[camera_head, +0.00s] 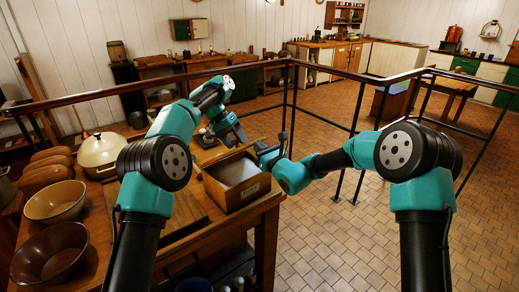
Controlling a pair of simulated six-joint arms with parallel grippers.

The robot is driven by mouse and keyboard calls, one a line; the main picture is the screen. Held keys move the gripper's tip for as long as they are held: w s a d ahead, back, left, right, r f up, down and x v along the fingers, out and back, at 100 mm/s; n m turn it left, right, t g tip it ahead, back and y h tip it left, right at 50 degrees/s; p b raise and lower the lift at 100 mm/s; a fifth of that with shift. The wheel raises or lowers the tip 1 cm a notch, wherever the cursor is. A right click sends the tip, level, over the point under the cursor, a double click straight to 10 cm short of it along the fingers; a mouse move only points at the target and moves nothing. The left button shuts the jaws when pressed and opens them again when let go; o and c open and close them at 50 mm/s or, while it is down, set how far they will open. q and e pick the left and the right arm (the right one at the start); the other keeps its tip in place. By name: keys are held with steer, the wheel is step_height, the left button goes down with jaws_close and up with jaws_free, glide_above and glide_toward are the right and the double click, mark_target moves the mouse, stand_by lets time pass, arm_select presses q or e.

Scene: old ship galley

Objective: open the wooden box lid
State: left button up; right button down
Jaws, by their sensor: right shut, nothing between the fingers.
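My right gripper (270,153) is shut and empty at the box's back right corner. I cannot tell whether it touches the box.
On the table's left stand a cream lidded pot (101,151), a light wooden bowl (56,201), a dark bowl (50,254) and several brown loaf-like things (48,178). A flat wooden board (187,211) lies left of the box. A metal railing (357,107) runs behind the table.

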arm_select(q)
steer(key=shift+a+r, duration=0.1)
stand_by(0.3)
steer(key=v, duration=0.7)
stand_by(0.5)
steer(key=shift+r, duration=0.1)
steer(key=shift+w, duration=0.1)
